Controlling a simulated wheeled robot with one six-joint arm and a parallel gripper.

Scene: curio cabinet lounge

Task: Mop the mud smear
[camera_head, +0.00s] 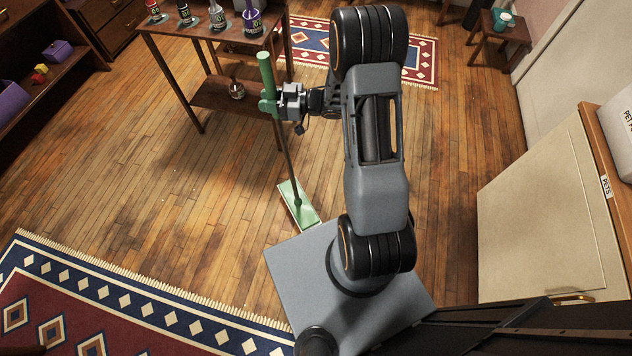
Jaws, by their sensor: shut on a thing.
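A mop with a green handle top (266,70), a dark thin pole and a flat pale green head (297,204) stands nearly upright. Its head rests on or just above the wooden floor, close to the front of my base. My gripper (275,101) is shut on the mop's green grip, below the top of the handle. I cannot make out a mud smear for certain; the floor has darker brown patches, and small pale specks (165,186) lie to the left of the mop.
A wooden table (165,27) with several bottles stands behind the mop. A patterned rug (140,315) covers the lower left, and another rug (421,62) lies at the back. A pale cabinet labelled PETS (550,200) is at right. Floor left of the mop is mostly clear.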

